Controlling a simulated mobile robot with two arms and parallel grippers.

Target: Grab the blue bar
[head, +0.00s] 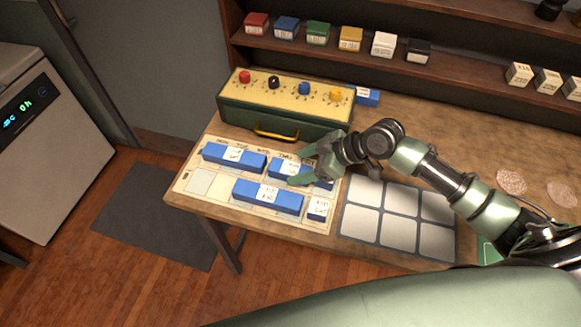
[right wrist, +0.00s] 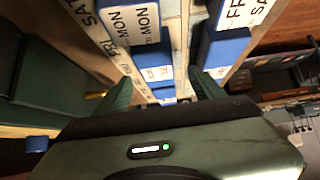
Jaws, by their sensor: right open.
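Several blue bars with white labels lie on a pale printed board (head: 207,186) at the table's left end. One blue bar (head: 234,157) is at the board's back left, another blue bar (head: 268,199) at its front, and a short blue piece (head: 317,209) at its front right. A further blue bar (head: 279,167) is at the back right, partly hidden by my right gripper (head: 293,169). That gripper is open, its fingers on either side of this bar; contact cannot be told. In the right wrist view, labelled blue bars (right wrist: 155,73) show beyond the open fingers (right wrist: 162,91). My left gripper is out of view.
A green box (head: 285,122) with a yellow top and coloured knobs stands behind the board, with another blue piece (head: 367,97) beside it. A grey panelled tray (head: 399,232) lies right of the board. Shelves (head: 330,48) with small boxes stand at the back.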

